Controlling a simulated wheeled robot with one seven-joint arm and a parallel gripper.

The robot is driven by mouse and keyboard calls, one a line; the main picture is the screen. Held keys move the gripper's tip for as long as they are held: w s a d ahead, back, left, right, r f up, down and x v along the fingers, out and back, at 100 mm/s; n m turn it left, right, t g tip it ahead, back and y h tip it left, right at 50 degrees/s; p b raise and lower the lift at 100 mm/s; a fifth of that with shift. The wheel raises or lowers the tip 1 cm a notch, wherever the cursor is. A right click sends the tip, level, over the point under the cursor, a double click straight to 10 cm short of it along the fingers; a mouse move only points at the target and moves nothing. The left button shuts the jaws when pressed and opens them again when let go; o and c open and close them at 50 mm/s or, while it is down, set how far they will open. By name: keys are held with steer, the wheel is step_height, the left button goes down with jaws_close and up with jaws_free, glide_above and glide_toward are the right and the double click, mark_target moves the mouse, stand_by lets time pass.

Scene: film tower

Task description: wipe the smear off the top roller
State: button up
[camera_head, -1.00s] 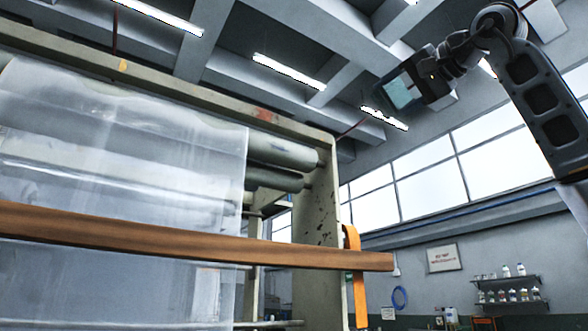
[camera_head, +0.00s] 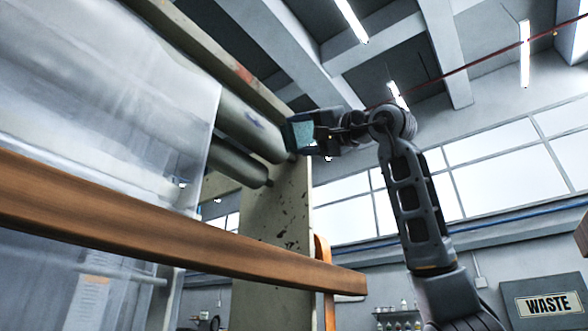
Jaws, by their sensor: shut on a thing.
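The top roller (camera_head: 235,112) is a pale cylinder in the upper part of the film tower, in the head view. A bluish smear (camera_head: 256,121) shows on it near its right end. My gripper (camera_head: 317,134) is shut on a teal wiping pad (camera_head: 301,136). The pad is just right of the roller's right end and of the smear, in front of the frame's upper edge in the picture. I cannot tell its distance in depth from the roller. The roller's left part is behind the clear film (camera_head: 130,90).
A brown rail (camera_head: 190,235) crosses the front of the tower. A darker lower roller (camera_head: 238,163) sits below the top one. The side frame (camera_head: 280,205) stands at the right, with an orange strap (camera_head: 323,250) near the rail's end. A WASTE sign (camera_head: 547,304) is at lower right.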

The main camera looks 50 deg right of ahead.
mark_target(231, 111)
steer(key=p+x, duration=0.2)
steer(key=x, duration=0.2)
steer(key=shift+r, duration=0.1)
steer(key=shift+w+r, duration=0.15)
steer(key=shift+w, duration=0.5)
steer(key=shift+x, duration=1)
stand_by(0.4)
steer(key=shift+s+a, duration=0.15)
steer(key=shift+a, duration=1.4)
steer(key=shift+a+b, duration=1.5)
steer(key=shift+a, duration=3.15)
steer(key=shift+d, duration=0.1)
